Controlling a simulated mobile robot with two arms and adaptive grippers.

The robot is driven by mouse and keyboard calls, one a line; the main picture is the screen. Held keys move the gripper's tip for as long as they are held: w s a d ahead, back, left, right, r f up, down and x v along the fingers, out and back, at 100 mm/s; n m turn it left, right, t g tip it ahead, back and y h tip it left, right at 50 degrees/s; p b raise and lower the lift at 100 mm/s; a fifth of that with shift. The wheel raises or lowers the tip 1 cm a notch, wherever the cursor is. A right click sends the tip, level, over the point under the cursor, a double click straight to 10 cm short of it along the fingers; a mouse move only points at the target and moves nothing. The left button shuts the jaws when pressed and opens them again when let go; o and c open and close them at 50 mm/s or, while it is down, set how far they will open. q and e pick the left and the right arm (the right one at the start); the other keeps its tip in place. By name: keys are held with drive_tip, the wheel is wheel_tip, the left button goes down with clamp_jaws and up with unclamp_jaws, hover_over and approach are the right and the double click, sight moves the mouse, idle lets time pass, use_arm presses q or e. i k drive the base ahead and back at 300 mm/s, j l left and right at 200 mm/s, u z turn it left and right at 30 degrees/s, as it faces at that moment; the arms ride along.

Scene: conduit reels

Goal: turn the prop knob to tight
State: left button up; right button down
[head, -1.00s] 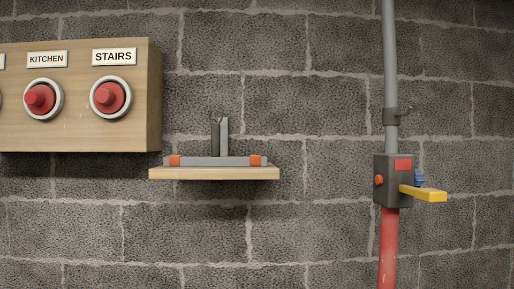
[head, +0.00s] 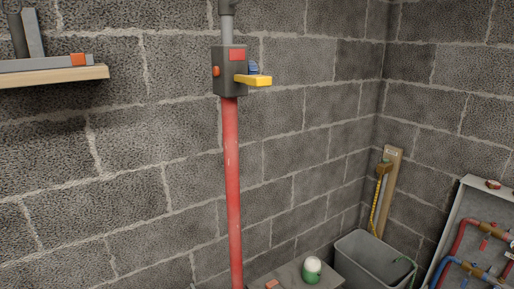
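An upright prop stands against the block wall in the head view, with a red lower tube (head: 232,180) and a thinner grey upper tube (head: 227,31). A dark grey box (head: 229,83) joins the two tubes. The box has a red plate on its front, an orange button (head: 216,71) on its left and a yellow lever (head: 258,80) pointing right. A small blue ribbed part (head: 253,69), perhaps the knob, sits behind the lever and is partly hidden by it. I cannot read its setting. Neither of my grippers is in view.
A wooden shelf (head: 60,76) with grey metal pieces is at upper left. Below right are a grey surface (head: 291,274) with a green-and-white container (head: 312,269), a grey bin (head: 350,248) and a panel of red and blue pipes (head: 468,235). The wall around the prop is clear.

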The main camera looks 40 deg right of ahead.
sight(253, 69)
drive_tip(key=z, duration=1.1)
drive_tip(key=l+u, duration=0.15)
drive_tip(key=u, duration=0.25)
drive_tip(key=i+l+u, duration=0.1)
drive_tip(key=u, duration=0.25)
drive_tip(key=l+u, duration=0.3)
drive_tip(key=l, duration=0.75)
drive_tip(key=k+l+u, duration=0.1)
drive_tip(key=l+u, duration=0.2)
drive_tip(key=l, duration=0.7)
drive_tip(key=i+l, duration=0.45)
drive_tip(key=l, duration=0.1)
